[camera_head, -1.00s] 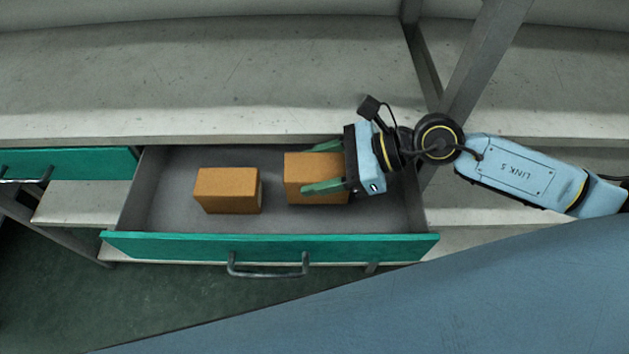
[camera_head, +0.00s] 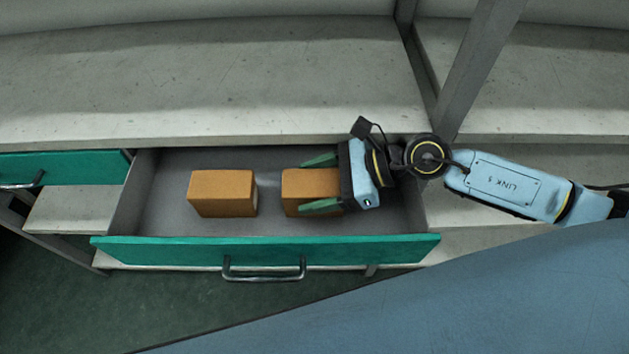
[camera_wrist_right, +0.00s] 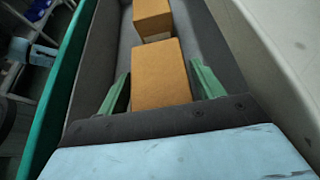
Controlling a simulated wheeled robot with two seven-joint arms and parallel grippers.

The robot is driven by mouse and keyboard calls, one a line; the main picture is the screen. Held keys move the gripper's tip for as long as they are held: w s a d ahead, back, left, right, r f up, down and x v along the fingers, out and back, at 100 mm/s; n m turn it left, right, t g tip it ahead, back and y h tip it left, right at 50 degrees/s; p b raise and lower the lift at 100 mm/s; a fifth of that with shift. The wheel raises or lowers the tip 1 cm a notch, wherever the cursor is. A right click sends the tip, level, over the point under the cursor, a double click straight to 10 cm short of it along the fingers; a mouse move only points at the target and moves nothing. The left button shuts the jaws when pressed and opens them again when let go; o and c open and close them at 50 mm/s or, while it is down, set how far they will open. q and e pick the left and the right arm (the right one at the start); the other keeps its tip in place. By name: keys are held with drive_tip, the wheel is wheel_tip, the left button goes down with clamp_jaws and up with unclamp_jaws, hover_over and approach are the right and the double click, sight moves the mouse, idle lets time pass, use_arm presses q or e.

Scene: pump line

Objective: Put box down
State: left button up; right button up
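An orange-brown box (camera_head: 308,183) sits in the right half of the open drawer, and it also shows in the wrist view (camera_wrist_right: 160,75). It appears to rest on the drawer floor. My right gripper (camera_head: 320,183) reaches in from the right, with one green finger on each side of this box. The wrist view shows narrow gaps between the fingers (camera_wrist_right: 160,82) and the box sides, so the gripper looks open around it. A second similar box (camera_head: 222,192) stands to the left, apart from the first.
The drawer's green front (camera_head: 265,250) has a metal handle (camera_head: 264,272). A grey worktop (camera_head: 210,85) lies behind the drawer, with a slanted metal post (camera_head: 470,70) at right. Another green drawer (camera_head: 65,167) is at far left. Drawer floor is free left of the second box.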

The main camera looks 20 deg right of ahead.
drive_tip(key=shift+o, duration=0.7)
use_arm(q)
drive_tip(key=shift+s, duration=0.15)
use_arm(e)
drive_tip(key=shift+r, duration=0.1)
drive_tip(key=shift+d+r, duration=0.1)
drive_tip(key=shift+r, duration=0.05)
use_arm(q)
drive_tip(key=shift+w+r, duration=0.15)
drive_tip(key=shift+w, duration=0.2)
use_arm(e)
drive_tip(key=v, duration=1.1)
drive_tip(key=shift+d+r, duration=0.2)
drive_tip(key=shift+d, duration=0.15)
drive_tip(key=shift+s, duration=0.1)
